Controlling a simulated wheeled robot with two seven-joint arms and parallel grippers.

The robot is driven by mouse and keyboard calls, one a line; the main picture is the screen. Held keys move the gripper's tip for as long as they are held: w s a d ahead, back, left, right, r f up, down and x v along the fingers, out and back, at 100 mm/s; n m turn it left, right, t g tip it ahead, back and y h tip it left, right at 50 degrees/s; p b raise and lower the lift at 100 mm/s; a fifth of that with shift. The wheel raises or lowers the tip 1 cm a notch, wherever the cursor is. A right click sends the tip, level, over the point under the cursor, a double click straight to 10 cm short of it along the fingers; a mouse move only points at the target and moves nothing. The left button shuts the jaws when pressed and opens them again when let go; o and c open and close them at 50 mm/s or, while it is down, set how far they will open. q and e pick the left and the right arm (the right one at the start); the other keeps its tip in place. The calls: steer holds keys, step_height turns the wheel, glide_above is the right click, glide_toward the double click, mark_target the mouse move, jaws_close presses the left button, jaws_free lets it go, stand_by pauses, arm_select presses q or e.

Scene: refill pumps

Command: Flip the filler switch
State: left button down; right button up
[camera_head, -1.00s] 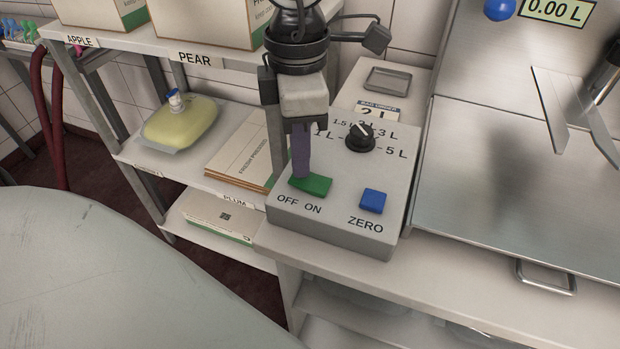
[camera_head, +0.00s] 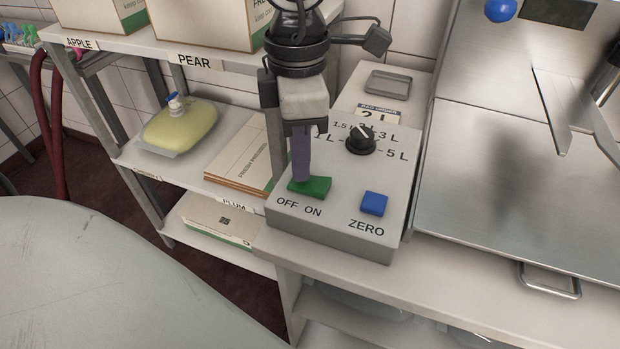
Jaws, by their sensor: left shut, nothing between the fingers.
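The filler switch (camera_head: 316,187) is a green rocker on the sloped grey control box, above the words OFF and ON. My left gripper (camera_head: 301,176) comes down from above with its fingers shut and nothing between them. Its purple fingertips are at the left, OFF end of the switch and appear to touch it. They hide part of that end. The filler display (camera_head: 558,11) at the top right is dark. My right gripper is not in view.
The control box (camera_head: 330,230) also carries a black volume knob (camera_head: 360,140) and a blue ZERO button (camera_head: 374,203), right of the switch. A shelf on the left holds a yellow pouch (camera_head: 180,126) and cartons. The steel filler surface (camera_head: 520,190) is on the right.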

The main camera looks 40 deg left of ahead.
arm_select(q)
step_height(320, 180, up, 6)
steer(key=p, duration=0.3)
steer(key=shift+r, duration=0.2)
stand_by(0.5)
